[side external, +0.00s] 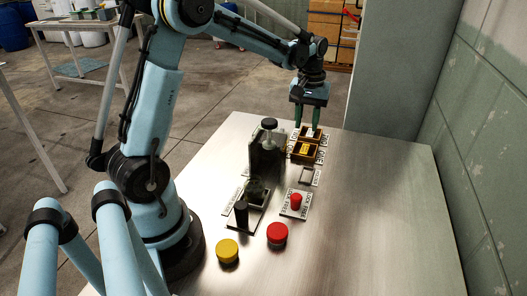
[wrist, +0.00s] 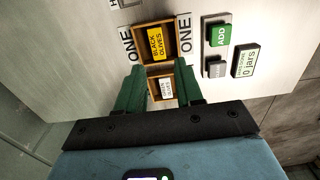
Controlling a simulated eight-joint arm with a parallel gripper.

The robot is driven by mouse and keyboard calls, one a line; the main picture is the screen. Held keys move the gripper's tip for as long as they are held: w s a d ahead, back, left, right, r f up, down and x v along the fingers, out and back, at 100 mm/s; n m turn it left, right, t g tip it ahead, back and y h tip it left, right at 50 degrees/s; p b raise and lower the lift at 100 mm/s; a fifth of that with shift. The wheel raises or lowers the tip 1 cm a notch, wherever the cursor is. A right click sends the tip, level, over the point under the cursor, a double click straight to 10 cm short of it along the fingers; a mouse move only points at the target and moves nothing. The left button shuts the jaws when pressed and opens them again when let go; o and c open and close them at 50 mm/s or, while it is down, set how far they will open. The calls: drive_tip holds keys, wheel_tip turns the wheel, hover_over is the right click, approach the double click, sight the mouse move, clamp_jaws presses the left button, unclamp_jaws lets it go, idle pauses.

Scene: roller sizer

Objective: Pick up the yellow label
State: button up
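The yellow label (wrist: 156,44), printed "BLACK OLIVES", lies in a wooden tray (wrist: 136,34). In the side external view the yellow label (side external: 305,148) shows in the nearer of two small trays. A white label (wrist: 167,87) lies in the adjoining tray. My gripper (wrist: 159,67) is open, with its two green fingers apart and nothing held between them. In the side external view my gripper (side external: 307,124) hangs pointing down above the farther tray, beyond the yellow label. In the wrist view the fingers partly cover the trays' sides.
A green ADD button (wrist: 219,35), a grey button (wrist: 216,69) and a "0 jars" display (wrist: 246,60) stand beside the trays. A dark device (side external: 267,150), a red knob (side external: 296,200), a red lid (side external: 277,233) and a yellow lid (side external: 228,250) are on the metal table. The table's right side is clear.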

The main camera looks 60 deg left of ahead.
sight(305, 149)
drive_tip(key=f, duration=0.8)
drive_tip(key=shift+d, duration=0.25)
clamp_jaws()
